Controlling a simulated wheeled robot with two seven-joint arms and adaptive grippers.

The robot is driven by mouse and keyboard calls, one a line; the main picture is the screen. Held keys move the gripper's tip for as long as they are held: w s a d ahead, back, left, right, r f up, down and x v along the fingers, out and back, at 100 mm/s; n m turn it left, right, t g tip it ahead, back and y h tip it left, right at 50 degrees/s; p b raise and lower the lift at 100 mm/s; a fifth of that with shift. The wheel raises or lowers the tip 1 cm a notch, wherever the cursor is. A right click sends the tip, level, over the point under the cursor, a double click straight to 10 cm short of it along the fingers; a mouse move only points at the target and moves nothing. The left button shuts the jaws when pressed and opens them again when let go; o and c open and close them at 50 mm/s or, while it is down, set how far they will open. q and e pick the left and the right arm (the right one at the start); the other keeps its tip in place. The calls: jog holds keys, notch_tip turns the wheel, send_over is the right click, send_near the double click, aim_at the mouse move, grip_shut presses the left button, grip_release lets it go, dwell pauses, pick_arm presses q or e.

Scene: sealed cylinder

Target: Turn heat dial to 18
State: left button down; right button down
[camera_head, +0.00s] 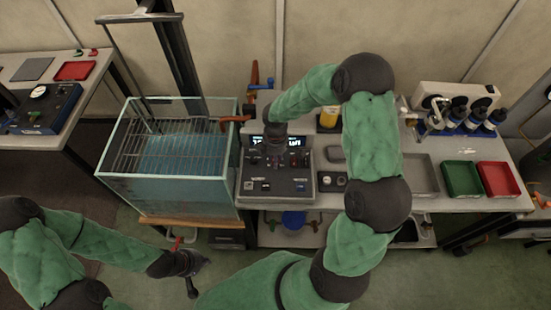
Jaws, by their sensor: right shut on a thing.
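The dark control box (250,184) stands on the bench just right of the glass tank. Its lit display (293,142) shows partly covered text that I cannot read in full. My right gripper (275,154) reaches down from above onto the upper middle of the box front, just below the display. It is shut on a small dial there, which the fingers hide. I cannot read the dial's mark or setting. My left gripper (196,276) hangs low in front of the bench, away from the box; its finger opening is unclear.
The glass water tank (113,150) with a rack stands left of the box. A green tray (461,180), a red tray (499,180) and several dark bottles (458,110) are at the right. My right arm covers the middle of the bench.

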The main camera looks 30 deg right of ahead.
jog(key=m+b, duration=0.2)
jog(key=m, duration=0.2)
jog(key=shift+f, duration=0.1)
jog(key=m+b, duration=0.1)
jog(key=m, duration=0.3)
jog(key=shift+m+b, duration=0.3)
jog(key=shift+b, duration=0.1)
jog(key=c, duration=1)
grip_release()
jog(key=shift+w, duration=0.1)
jog(key=shift+r, duration=0.25)
notch_tip(320, 180, up, 12)
jog(key=shift+f, duration=0.15)
jog(key=shift+a, duration=0.1)
